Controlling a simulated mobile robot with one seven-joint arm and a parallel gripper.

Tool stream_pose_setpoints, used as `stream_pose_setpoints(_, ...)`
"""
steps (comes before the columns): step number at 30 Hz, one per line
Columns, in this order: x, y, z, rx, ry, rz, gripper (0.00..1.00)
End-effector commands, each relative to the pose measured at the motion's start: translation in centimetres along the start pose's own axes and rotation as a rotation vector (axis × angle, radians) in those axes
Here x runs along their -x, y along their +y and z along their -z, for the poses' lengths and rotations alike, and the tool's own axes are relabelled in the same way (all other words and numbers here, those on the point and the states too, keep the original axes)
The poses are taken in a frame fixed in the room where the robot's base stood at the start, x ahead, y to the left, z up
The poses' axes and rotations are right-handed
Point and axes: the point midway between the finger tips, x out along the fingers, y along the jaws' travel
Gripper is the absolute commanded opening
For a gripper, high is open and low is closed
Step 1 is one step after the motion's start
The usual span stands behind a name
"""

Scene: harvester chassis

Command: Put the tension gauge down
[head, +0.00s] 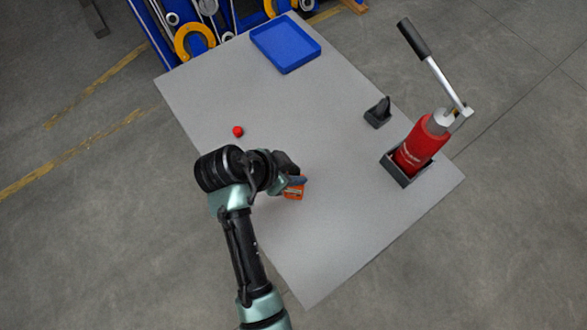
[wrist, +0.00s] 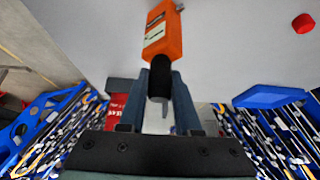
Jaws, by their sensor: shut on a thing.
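The tension gauge is a small orange block with a pale label. In the head view the gauge (head: 293,192) shows just beyond my gripper (head: 297,180), over the left-middle part of the grey table (head: 345,235). In the wrist view the gauge (wrist: 163,38) points away from me, and the two fingers of my gripper (wrist: 160,85) are shut on its black lower end. The fingers hide part of that end. I cannot tell whether the gauge touches the table or hangs a little above it.
A blue tray (head: 286,43) is at the far end. A black stand (head: 378,112) and a red jack (head: 421,146) in a dark holder (head: 404,178) are along the right edge. The table's middle and near corner are clear.

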Motion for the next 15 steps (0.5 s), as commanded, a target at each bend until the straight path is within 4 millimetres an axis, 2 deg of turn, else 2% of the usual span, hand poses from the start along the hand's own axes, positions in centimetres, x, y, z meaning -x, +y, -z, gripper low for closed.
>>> stream_pose_setpoints(1, -0.04, -0.04, 0.02, -0.001, 0.002, 0.001, 0.0)
stream_pose_setpoints(2, -0.12, 0.0, -0.07, 0.0, 0.0, 0.0, 0.34)
stream_pose_setpoints(6, -0.07, 0.0, -0.03, 0.0, 0.0, 0.0, 0.59)
stream_pose_setpoints(7, -0.07, 0.0, -0.03, 0.0, 0.0, 0.0, 0.62)
stream_pose_setpoints(15, 0.01, 0.0, 0.02, 0.0, 0.0, 0.0, 0.62)
